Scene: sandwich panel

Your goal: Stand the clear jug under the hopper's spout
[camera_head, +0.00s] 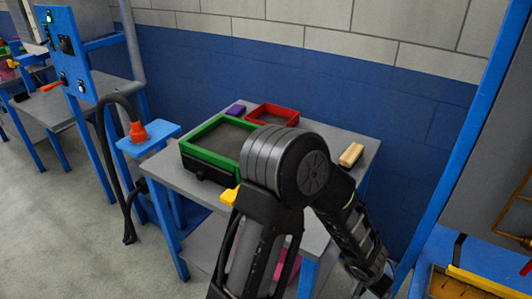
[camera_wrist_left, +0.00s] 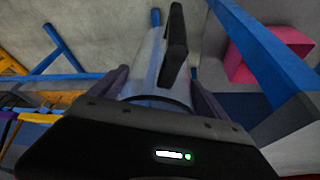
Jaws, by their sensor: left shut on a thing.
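The clear jug (camera_wrist_left: 147,66) shows in the left wrist view as a greyish see-through body with a dark handle (camera_wrist_left: 176,45). My left gripper (camera_wrist_left: 158,82) is shut on it, with one dark finger on each side. Its tilt cannot be told for sure. In the head view a black arm of mine fills the lower middle, and neither the jug nor a gripper can be made out there. I cannot pick out the hopper or its spout in either view. My right gripper is not in view.
A grey table (camera_head: 342,150) carries a green-rimmed tray (camera_head: 190,155), a red tray (camera_head: 295,116), a purple block (camera_head: 236,109) and a tan block (camera_head: 351,154). A blue stand (camera_head: 168,129) with an orange piece (camera_head: 137,131) is left. A pink box (camera_wrist_left: 252,62) and blue bars (camera_wrist_left: 258,45) lie near the jug.

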